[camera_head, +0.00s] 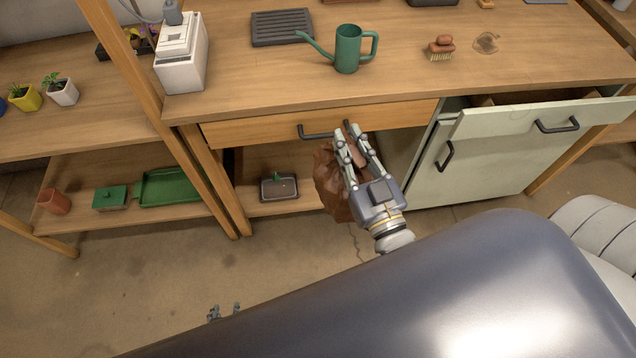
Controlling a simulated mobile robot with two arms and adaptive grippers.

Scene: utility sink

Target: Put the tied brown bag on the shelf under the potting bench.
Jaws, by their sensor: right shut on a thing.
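The brown bag (327,184) hangs in my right gripper (352,138), which is shut on it in front of the bench's lower opening. The gripper covers the bag's upper right part, and the tie cannot be made out. The potting bench (240,93) has a low wooden shelf (257,208) under its drawer, seen left of the bag. Whether the bag touches the shelf cannot be told. My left gripper (224,312) shows only its fingertips, apart and empty, above the floor at the bottom; the rest is hidden behind my body.
A small dark tray (279,188) sits on the low shelf. The closed wooden drawer (250,131) with a dark handle is just above the bag. Right of the opening stands a pale green cabinet (485,165) with its top drawer (540,118) pulled out. A bench leg (216,180) bounds the opening's left.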

